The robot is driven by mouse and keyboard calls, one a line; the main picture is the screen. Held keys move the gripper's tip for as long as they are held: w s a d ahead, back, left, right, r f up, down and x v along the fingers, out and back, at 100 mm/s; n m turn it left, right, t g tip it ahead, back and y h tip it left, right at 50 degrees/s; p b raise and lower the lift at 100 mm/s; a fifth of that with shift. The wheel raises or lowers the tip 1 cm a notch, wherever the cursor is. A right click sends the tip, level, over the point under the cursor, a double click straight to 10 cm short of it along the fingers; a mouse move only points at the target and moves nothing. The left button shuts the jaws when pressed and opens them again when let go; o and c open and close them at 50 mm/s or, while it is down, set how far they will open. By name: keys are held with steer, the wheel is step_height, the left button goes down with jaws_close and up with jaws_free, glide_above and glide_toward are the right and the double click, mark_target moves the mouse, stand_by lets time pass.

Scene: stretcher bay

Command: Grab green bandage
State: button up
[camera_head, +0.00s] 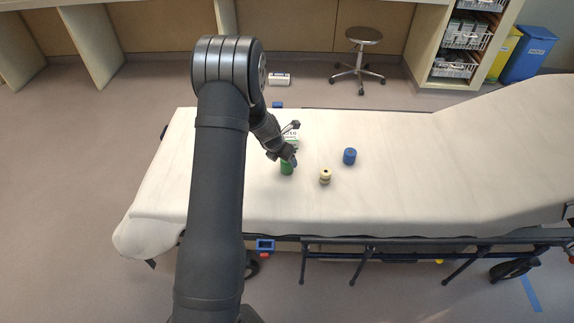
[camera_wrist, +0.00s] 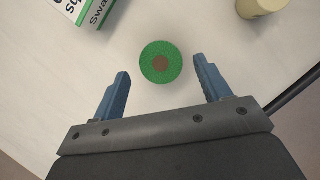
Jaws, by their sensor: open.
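The green bandage (camera_head: 287,169) is a small upright roll on the white stretcher, partly hidden by my gripper in the head view. In the wrist view the green bandage (camera_wrist: 160,62) shows from above as a green disc with a brown centre. My gripper (camera_head: 291,157) is over it in the head view. In the wrist view my gripper (camera_wrist: 165,80) has its two blue fingers wide apart and empty. The roll appears between the lines of the fingers, just ahead of their tips. I see no contact.
A cream roll (camera_head: 325,177) and a blue roll (camera_head: 350,156) stand to the right on the stretcher (camera_head: 420,150). A white and green box (camera_wrist: 88,10) lies close by at the upper left of the wrist view. The stretcher's right part is clear and rises to a raised backrest.

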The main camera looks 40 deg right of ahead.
steer(key=shift+x, duration=2.55)
steer(key=shift+s+a, duration=0.1)
steer(key=c, duration=1.1)
steer(key=shift+r, duration=0.1)
